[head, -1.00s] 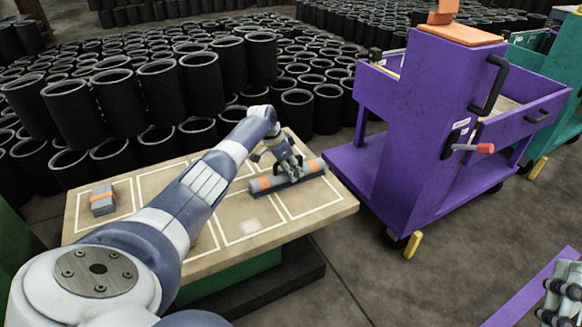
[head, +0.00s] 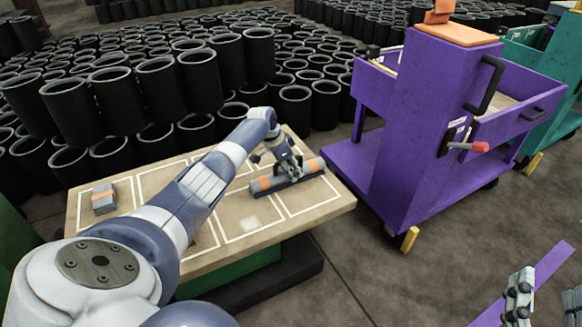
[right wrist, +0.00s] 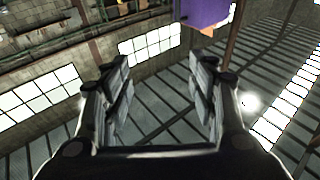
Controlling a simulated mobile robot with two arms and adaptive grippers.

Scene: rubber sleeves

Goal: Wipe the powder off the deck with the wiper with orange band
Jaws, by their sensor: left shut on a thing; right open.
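The deck (head: 160,182) is a tan board with white outlined cells. A pale powder patch (head: 249,222) lies in a front cell near the middle. My left gripper (head: 286,172) is shut on the wiper (head: 310,167), a long grey bar with orange showing on both sides of the fingers. The wiper is at the deck's right part, behind and right of the powder. Whether it touches the deck is hard to tell. My right gripper (right wrist: 163,75) is open and empty; it also shows at the lower right of the head view (head: 519,297).
A grey block with an orange band (head: 104,198) sits at the deck's left end. A purple cart (head: 420,140) stands close to the deck's right side. Many black sleeves (head: 155,90) crowd behind. Open floor (head: 370,270) lies in front right.

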